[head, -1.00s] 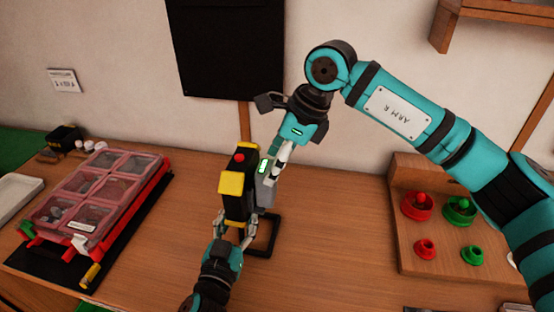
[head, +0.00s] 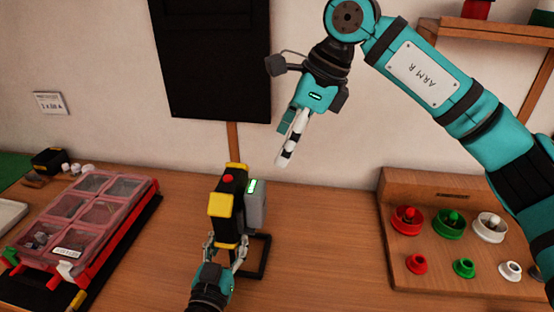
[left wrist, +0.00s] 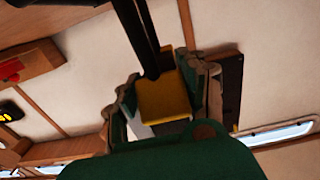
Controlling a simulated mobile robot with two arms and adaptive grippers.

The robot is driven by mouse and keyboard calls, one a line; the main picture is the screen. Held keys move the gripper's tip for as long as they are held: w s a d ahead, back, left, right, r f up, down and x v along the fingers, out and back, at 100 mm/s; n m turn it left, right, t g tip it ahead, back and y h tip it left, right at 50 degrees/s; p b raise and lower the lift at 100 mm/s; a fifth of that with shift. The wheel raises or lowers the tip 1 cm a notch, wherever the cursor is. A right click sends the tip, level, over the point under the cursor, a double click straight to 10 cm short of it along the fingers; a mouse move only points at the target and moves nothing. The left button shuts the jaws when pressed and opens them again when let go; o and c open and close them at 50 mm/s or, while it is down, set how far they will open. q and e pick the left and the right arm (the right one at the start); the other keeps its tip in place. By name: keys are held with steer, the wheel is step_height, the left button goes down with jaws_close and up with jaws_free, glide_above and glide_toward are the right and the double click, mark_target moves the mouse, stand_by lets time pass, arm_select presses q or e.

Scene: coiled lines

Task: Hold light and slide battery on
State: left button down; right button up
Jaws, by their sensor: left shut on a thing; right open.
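The work light (head: 230,205), black and yellow with a red button on top, stands upright at the middle of the bench. My left gripper (head: 226,248) is shut on its lower part; the left wrist view shows its fingers on both sides of a yellow part of the light (left wrist: 165,98). The grey battery (head: 256,208), with a lit green bar, sits against the light's right side. Whether it is fully seated I cannot tell. My right gripper (head: 287,140) is open and empty, above and right of the light, apart from the battery.
A black square frame (head: 265,258) is at the light's foot, right side. A red organiser case (head: 122,228) with clear lids lies left. A wooden board (head: 445,282) with red, green and white knobs stands right. The bench between light and board is clear.

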steer(key=shift+d+r, duration=0.25)
steer(key=shift+r, duration=0.35)
arm_select(q)
steer(key=c, duration=0.7)
jaws_free()
steer(key=shift+o, duration=0.2)
